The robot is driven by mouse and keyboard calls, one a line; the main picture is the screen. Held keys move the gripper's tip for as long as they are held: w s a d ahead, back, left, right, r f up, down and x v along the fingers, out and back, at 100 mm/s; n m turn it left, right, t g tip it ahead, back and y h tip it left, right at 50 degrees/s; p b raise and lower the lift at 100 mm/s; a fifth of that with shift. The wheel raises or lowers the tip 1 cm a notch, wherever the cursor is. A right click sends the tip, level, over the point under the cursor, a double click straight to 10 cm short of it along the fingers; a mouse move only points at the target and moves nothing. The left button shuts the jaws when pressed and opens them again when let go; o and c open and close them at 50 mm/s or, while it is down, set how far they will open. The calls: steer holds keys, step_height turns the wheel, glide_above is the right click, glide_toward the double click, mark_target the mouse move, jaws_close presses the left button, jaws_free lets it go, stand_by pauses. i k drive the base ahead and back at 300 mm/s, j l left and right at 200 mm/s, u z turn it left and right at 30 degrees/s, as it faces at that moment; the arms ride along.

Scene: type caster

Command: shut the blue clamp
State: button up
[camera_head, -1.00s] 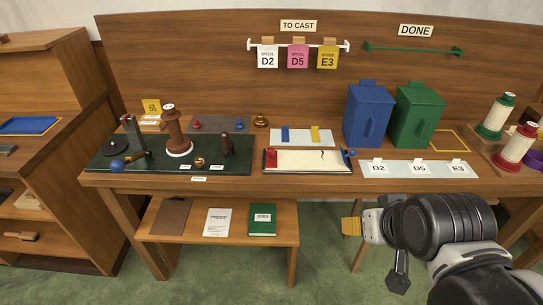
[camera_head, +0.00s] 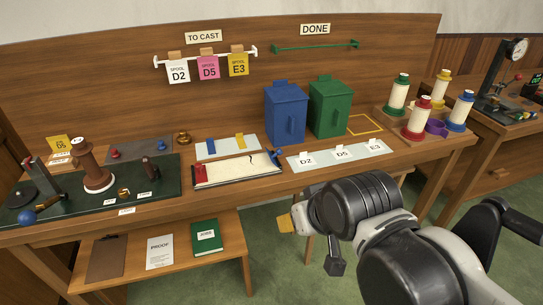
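A small blue part (camera_head: 276,157), which looks like the blue clamp, sits at the right end of a flat tray with a cream sheet (camera_head: 238,169). It is too small to tell whether it is open or shut. A red part (camera_head: 200,173) sits at the tray's left end. My gripper (camera_head: 285,223), with yellow-orange tips, is in front of and below the table edge, to the front of the blue part and well apart from it. Its fingers are seen from the side, so their opening is not clear.
Blue (camera_head: 286,112) and green (camera_head: 330,105) lidded boxes stand behind the tray. A pale strip with labels D2, D5 and E3 (camera_head: 338,157) lies to its right. Spools (camera_head: 418,118) stand at the far right. A dark green board (camera_head: 120,193) with casting parts lies left.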

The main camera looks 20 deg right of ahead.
mark_target(279, 152)
steer(key=i+l, duration=0.2)
steer(key=i, duration=0.2)
steer(key=i+l, duration=0.2)
steer(key=i, duration=0.25)
steer(key=l+z, duration=0.05)
